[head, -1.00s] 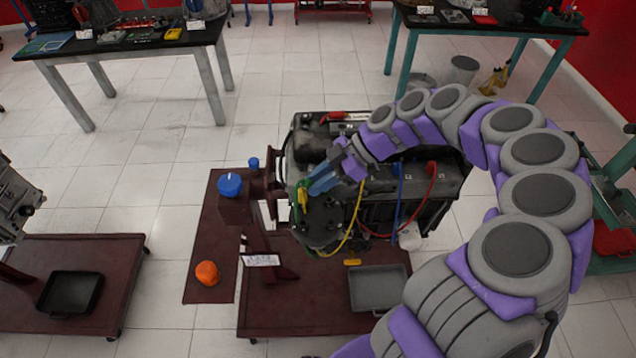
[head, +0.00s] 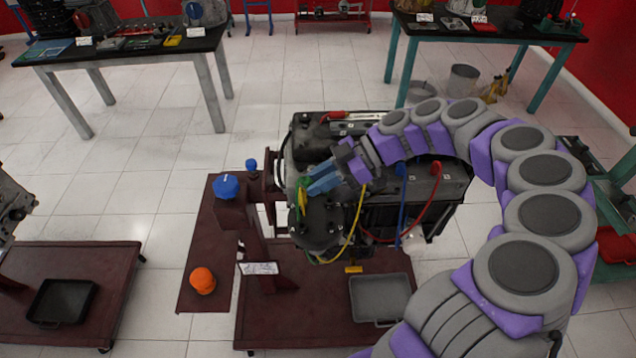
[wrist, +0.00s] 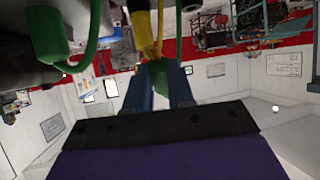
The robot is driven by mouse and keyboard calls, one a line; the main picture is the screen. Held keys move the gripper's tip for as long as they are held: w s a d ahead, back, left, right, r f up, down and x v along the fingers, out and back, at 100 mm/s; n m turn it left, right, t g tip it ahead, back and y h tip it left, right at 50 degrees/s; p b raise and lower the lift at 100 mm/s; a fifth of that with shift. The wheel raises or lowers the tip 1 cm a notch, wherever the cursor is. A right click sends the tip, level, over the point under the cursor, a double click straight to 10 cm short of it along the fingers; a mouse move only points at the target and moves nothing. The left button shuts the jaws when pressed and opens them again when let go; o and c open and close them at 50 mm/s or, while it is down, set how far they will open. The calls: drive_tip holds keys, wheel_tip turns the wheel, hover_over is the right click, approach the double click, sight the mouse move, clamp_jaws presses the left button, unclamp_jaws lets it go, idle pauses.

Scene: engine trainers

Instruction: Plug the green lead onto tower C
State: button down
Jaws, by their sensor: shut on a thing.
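My gripper (head: 322,184) is at the left end of the engine (head: 425,190). Its blue fingers (wrist: 160,88) are shut on a green piece (wrist: 158,66), which looks like part of the green lead. Green (head: 303,184) also shows at the fingertips in the head view. A green boot with a looped green cable (wrist: 45,38) is at the upper left of the wrist view, apart from the fingers. A yellow lead (wrist: 142,25) is just above the held piece; whether they touch is unclear. I cannot tell which post is tower C, or whether the held end is seated.
Blue (head: 403,205) and red (head: 435,185) leads are on the engine's right part, with a yellow lead (head: 355,225) hanging in front. The maroon stand (head: 270,320) carries a grey tray (head: 380,298). Floor between stands is clear.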

drive_tip(key=shift+f+g+y+b, duration=0.1)
drive_tip(key=shift+g+y+b, duration=0.2)
drive_tip(key=shift+y+b, duration=2.8)
drive_tip(key=h+b, duration=0.1)
drive_tip(key=b, duration=0.2)
drive_tip(key=shift+h, duration=0.3)
drive_tip(key=shift+g+y, duration=0.3)
drive_tip(key=shift+y, duration=0.2)
drive_tip(key=shift+d, duration=0.1)
drive_tip(key=shift+w+d+r, duration=0.1)
drive_tip(key=shift+d+r, duration=0.3)
drive_tip(key=shift+d, duration=0.4)
drive_tip(key=v, duration=0.2)
drive_tip(key=shift+w+d+r, duration=0.15)
drive_tip(key=shift+w+d, duration=0.05)
drive_tip(key=shift+w, duration=0.05)
drive_tip(key=shift+s, duration=0.1)
